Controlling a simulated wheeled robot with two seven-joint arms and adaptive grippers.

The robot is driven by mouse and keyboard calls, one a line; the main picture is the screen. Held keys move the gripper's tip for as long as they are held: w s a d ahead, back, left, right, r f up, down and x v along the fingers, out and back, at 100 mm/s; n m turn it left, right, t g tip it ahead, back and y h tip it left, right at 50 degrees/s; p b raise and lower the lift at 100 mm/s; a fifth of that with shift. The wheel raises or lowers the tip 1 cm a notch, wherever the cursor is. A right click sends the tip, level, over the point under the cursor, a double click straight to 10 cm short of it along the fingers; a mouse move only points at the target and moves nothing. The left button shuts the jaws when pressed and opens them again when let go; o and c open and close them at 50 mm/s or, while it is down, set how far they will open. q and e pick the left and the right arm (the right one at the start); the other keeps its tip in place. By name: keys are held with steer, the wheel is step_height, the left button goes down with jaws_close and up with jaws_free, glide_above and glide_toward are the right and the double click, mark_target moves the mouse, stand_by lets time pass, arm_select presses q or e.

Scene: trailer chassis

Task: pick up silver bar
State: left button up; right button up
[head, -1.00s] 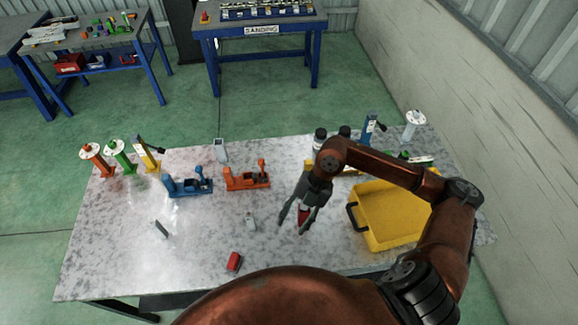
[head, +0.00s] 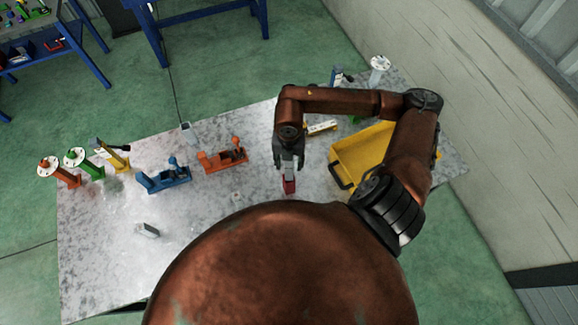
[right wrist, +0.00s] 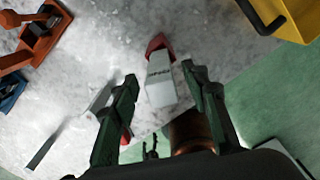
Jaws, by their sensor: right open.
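A silver-grey block with dark marking and a red end (right wrist: 160,78) lies ahead of my right gripper in the right wrist view. In the head view its red part (head: 289,186) shows just below my right gripper (head: 288,162). The right gripper is open, its fingers (right wrist: 158,92) to either side of the block's near end; contact cannot be told. A separate grey bar (head: 147,230) lies at the left front of the table, apart from the gripper. I cannot tell which one is the silver bar. My left gripper is out of view.
A yellow bin (head: 345,158) stands right of the gripper. Orange (head: 222,157) and blue (head: 164,179) fixtures stand to the left. A small pale piece (head: 237,196) lies nearby. The speckled table (head: 205,215) is clear around the grey bar.

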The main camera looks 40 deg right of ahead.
steer(key=shift+s+f, duration=0.1)
steer(key=shift+f, duration=0.65)
jaws_close()
